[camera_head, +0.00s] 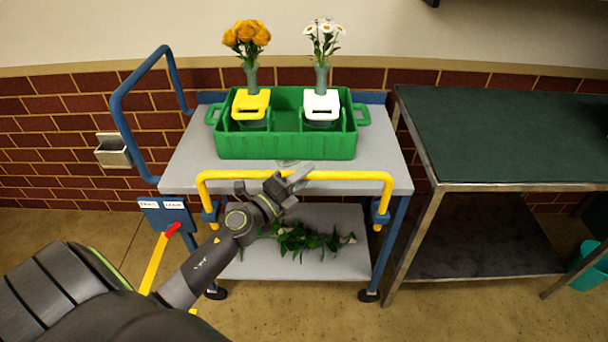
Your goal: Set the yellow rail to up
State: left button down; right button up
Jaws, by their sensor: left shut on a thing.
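The yellow rail (345,175) runs across the front of a grey and blue cart. Its bar is level, at about the height of the cart's top front edge, and its ends bend down to blue brackets (381,213) on the cart's legs. My left gripper (288,182) is at the middle of the bar, its fingers shut on the rail. The gripper hides a short part of the bar. My right gripper is out of view.
A green crate (285,146) on the cart's grey top (190,160) holds two vases with orange and white flowers. Leafy stems (300,238) lie on the lower shelf. A red-tipped yellow lever (155,264) is at left. A dark green table (500,130) stands right.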

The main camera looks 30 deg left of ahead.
pick_arm(q)
notch_tip(320, 180, up, 3)
jog(key=shift+r+p, duration=0.2)
jog(key=shift+p, duration=0.9)
jog(key=shift+w+r, duration=0.1)
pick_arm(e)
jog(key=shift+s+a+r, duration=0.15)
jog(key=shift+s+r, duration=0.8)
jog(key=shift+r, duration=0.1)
pick_arm(q)
jog(key=c, duration=1.3)
grip_release()
